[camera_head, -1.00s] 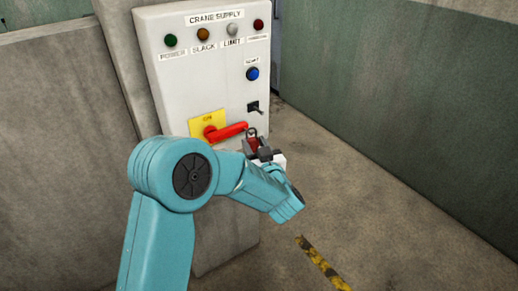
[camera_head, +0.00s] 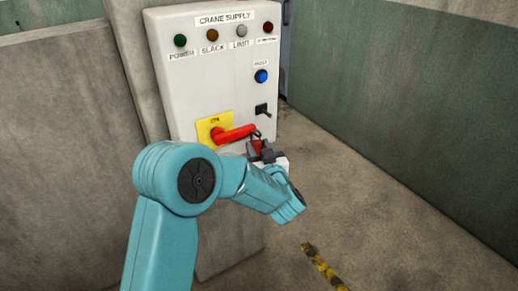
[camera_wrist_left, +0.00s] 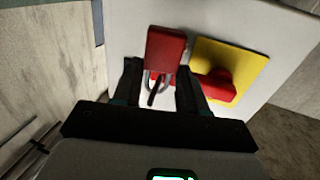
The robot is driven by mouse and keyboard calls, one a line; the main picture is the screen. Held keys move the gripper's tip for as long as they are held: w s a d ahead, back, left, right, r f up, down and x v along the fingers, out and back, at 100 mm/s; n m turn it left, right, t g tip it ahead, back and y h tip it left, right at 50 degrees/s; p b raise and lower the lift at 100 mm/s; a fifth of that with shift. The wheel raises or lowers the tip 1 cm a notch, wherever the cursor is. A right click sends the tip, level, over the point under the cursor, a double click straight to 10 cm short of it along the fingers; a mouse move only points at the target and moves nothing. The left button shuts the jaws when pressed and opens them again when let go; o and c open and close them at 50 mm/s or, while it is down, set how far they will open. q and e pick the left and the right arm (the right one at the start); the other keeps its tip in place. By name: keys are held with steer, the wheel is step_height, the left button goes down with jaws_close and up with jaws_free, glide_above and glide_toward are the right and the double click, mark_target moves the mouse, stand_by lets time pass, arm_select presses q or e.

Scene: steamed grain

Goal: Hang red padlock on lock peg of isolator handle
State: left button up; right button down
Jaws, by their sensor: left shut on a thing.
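The red padlock (camera_head: 256,147) is at the free end of the red isolator handle (camera_head: 234,134), its shackle close to the handle tip. In the left wrist view its red body (camera_wrist_left: 166,48) and grey shackle (camera_wrist_left: 148,84) show, with part of the handle (camera_wrist_left: 218,86) behind. A dark rod shows at the shackle; I cannot tell whether the lock peg passes through it. My left gripper (camera_head: 266,153) is shut on the padlock. Its dark fingers (camera_wrist_left: 158,88) stand either side of the shackle in the left wrist view. My right gripper is not in view.
The handle sits on a yellow plate (camera_head: 208,124) on the white crane supply panel (camera_head: 180,88), which has lamps, a blue button (camera_head: 261,76) and a black toggle switch (camera_head: 262,111). A green wall (camera_head: 400,100) stands right. The floor between is clear, with a yellow-black stripe (camera_head: 322,265).

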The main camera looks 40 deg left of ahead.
arm_select(q)
steer(key=o, duration=1.2)
